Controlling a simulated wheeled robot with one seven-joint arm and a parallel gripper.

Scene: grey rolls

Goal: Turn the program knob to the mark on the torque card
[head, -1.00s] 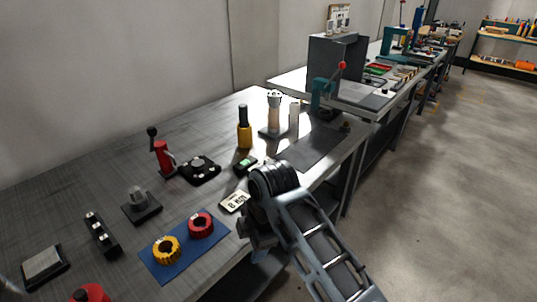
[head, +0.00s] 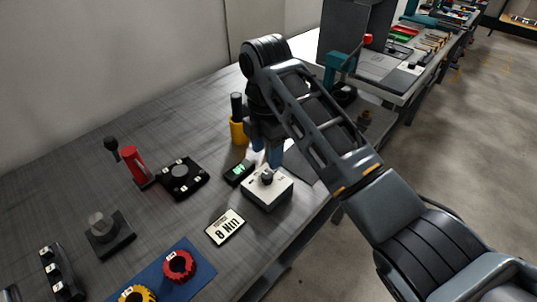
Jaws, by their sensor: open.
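The torque card (head: 225,227) lies flat near the table's front edge and reads "8" with a unit like Nm. A white box (head: 267,191) right of it carries a dark knob (head: 267,177) on its top, with small marks around it too fine to read. I take this for the program knob; its pointer direction cannot be told. My gripper (head: 266,150), with bluish fingers, points down just above and behind the knob. It is open and looks empty; my arm partly covers it.
A black box with a round dial (head: 181,171), a small device with a green display (head: 239,172) and a yellow-and-black bottle (head: 238,125) stand close by. A red lever tool (head: 135,165) is further left. A blue mat (head: 195,265) with red and yellow rings lies in front.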

